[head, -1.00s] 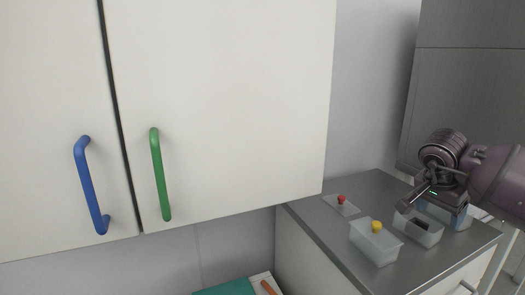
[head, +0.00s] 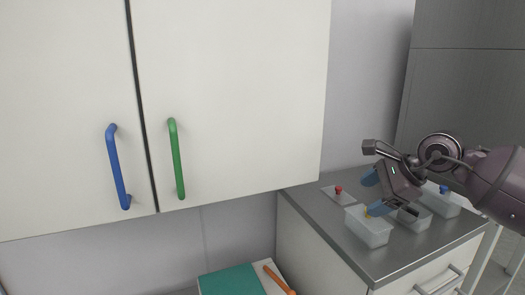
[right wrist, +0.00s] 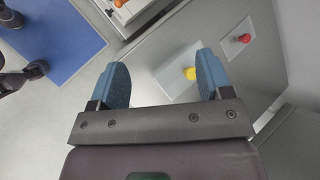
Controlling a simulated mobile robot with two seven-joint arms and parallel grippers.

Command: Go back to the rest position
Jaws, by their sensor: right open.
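My right gripper (head: 374,192) is open and empty above the grey counter. Its two blue fingers point left in the head view, in front of the clear container with a yellow knob (head: 366,226). In the right wrist view the fingers (right wrist: 163,78) are spread wide with nothing held between them. My left gripper does not show in the head view.
The grey counter (head: 310,204) also holds a red knob on a clear lid (head: 338,190), an open container (head: 412,219) and a blue-knobbed container (head: 442,199). A wall cabinet with blue (head: 116,168) and green (head: 176,160) handles fills the left. A teal book (head: 232,281) lies below.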

